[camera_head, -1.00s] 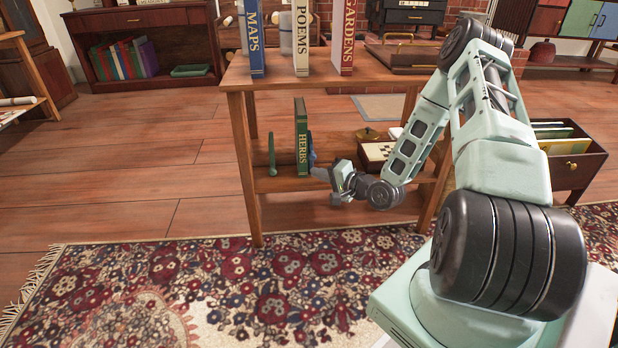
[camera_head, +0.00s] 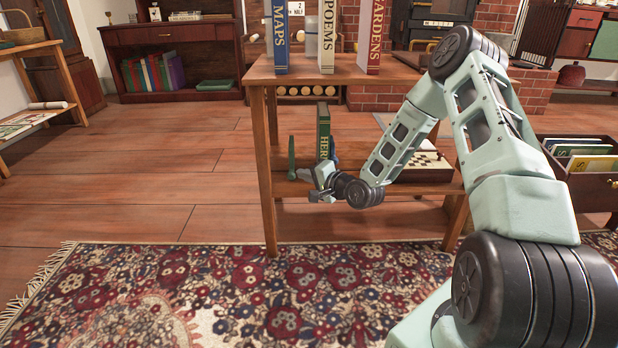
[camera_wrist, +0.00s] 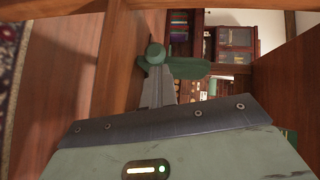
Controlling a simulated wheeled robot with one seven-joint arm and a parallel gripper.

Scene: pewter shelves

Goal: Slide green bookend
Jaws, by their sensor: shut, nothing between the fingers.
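The green bookend (camera_head: 291,158) stands upright on the lower shelf (camera_head: 405,175) of a wooden table, left of the green HERBS book (camera_head: 323,132), with a small gap between them. My gripper (camera_head: 308,176) is shut and empty at the shelf's front, low before the book and right of the bookend. It hides the book's lower part. The wrist view is turned sideways and shows the green bookend (camera_wrist: 190,68) just beyond my grey fingers (camera_wrist: 157,84). I cannot tell whether they touch it. A bluish piece (camera_head: 335,158) stands right of the book, partly hidden.
The table's front left leg (camera_head: 265,180) stands left of the bookend. MAPS, POEMS and GARDENS books stand on the top (camera_head: 300,73) above. A checkered board (camera_head: 425,165) lies on the shelf at right, behind my arm. A patterned rug (camera_head: 220,285) covers the floor in front.

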